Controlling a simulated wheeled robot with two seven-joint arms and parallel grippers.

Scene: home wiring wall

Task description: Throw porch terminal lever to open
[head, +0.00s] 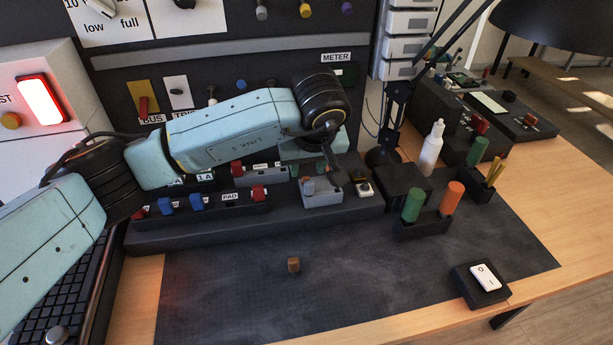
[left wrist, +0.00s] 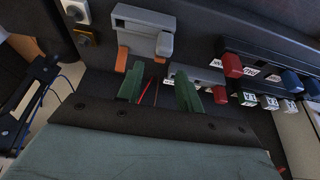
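A grey terminal block (head: 322,197) stands at the right end of the dark terminal strip. I cannot read a porch label, so I cannot tell which terminal is the porch one. My left gripper (head: 322,172) hangs just above and behind the grey block. In the left wrist view its green fingers (left wrist: 159,88) are apart, with thin red wires showing between them. No lever is between the fingers. My right gripper is out of view.
Red and blue levers (head: 196,202) line the strip near the PAD label (head: 230,197). A white bottle (head: 431,150), green and orange cylinders (head: 452,197) and a rocker switch (head: 486,278) stand to the right.

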